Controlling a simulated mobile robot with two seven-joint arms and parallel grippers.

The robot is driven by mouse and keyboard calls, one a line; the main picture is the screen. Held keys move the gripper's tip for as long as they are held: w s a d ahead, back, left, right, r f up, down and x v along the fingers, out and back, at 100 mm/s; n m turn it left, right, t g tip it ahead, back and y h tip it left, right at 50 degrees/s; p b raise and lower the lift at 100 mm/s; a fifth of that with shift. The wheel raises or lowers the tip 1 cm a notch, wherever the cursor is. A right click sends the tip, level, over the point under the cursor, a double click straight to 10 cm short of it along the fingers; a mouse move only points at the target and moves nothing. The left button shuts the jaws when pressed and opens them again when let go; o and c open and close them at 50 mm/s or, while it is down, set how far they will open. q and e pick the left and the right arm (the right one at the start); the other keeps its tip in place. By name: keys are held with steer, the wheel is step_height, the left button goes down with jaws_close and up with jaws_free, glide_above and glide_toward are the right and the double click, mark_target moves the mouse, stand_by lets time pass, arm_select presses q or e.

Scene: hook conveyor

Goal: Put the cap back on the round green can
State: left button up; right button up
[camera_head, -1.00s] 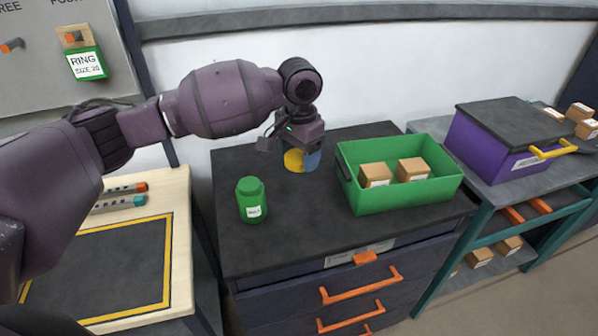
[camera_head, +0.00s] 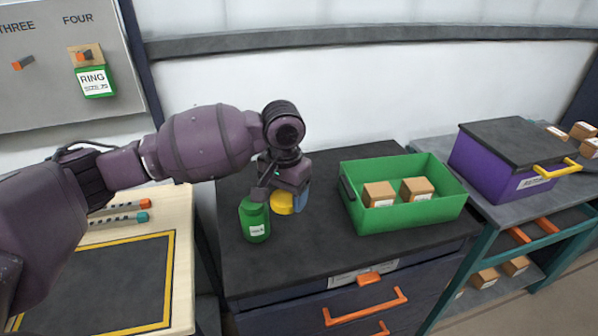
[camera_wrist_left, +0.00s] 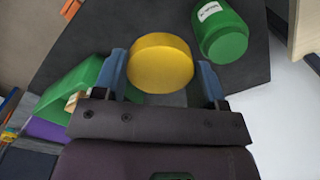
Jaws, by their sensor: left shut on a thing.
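The round green can (camera_head: 256,228) stands upright on the dark cabinet top, with a white label on its front. It also shows in the left wrist view (camera_wrist_left: 222,32), at the upper right. The yellow round cap (camera_head: 282,203) is held between the blue fingertips of my left gripper (camera_head: 288,202). In the left wrist view the cap (camera_wrist_left: 160,64) fills the space between the two fingers (camera_wrist_left: 163,82). The cap is just right of the can in the head view, apart from it in the wrist view. My right gripper is not in view.
A green bin (camera_head: 405,218) with two cardboard boxes (camera_head: 379,190) stands right of the can. A purple case with a dark lid (camera_head: 517,143) is farther right. A wooden-edged table (camera_head: 183,245) is at the left. The front of the cabinet top (camera_head: 300,258) is clear.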

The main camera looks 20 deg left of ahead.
arm_select(q)
steer(key=s+f+n, duration=0.1)
steer(key=s+a+n, duration=0.1)
steer(key=s, duration=0.1)
steer(key=s+f, duration=0.1)
steer(key=s, duration=0.1)
steer(key=shift+a+f+n, duration=0.3)
steer(key=shift+a+n, duration=0.05)
steer(key=shift+n, duration=0.05)
